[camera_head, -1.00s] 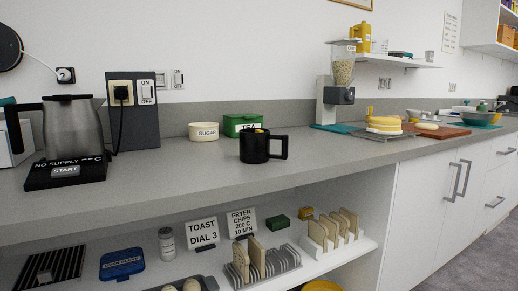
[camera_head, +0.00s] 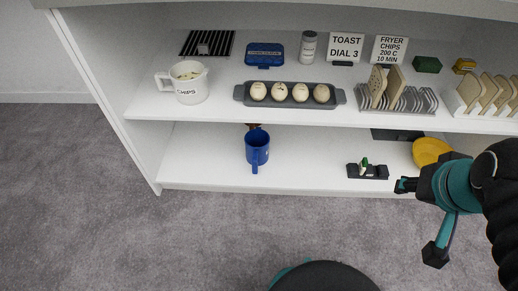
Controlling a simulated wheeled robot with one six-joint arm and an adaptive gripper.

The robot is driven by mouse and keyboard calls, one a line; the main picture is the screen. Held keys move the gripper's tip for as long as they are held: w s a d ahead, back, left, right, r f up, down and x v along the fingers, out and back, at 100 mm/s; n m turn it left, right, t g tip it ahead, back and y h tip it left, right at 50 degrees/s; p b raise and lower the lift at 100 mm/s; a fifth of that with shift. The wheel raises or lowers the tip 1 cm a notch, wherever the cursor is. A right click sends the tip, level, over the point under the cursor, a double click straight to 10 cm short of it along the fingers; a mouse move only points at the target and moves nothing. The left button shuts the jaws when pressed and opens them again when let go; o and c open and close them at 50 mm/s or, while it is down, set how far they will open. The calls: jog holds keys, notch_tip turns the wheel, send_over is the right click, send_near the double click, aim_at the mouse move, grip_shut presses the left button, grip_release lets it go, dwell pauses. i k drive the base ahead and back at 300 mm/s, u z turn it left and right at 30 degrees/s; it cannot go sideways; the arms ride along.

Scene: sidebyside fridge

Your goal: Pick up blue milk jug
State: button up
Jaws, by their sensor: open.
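The blue milk jug (camera_head: 257,147) stands upright on the lower shelf, left of the shelf's middle. Its handle faces the front edge. A small reddish-brown thing shows partly behind it. My gripper (camera_head: 418,221) is at the right, in front of the shelf unit. Its two fingers are spread wide with nothing between them. It is well to the right of the jug and apart from it.
The upper shelf above holds an egg tray (camera_head: 287,104) and a white chips jug (camera_head: 185,83). Grey carpet (camera_head: 150,240) lies in front.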

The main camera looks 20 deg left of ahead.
aim_at(257, 141)
jog(key=z, duration=0.05)
jog(key=k, duration=1.15)
jog(key=u, duration=1.3)
jog(key=i, duration=0.95)
jog(key=u, duration=0.4)
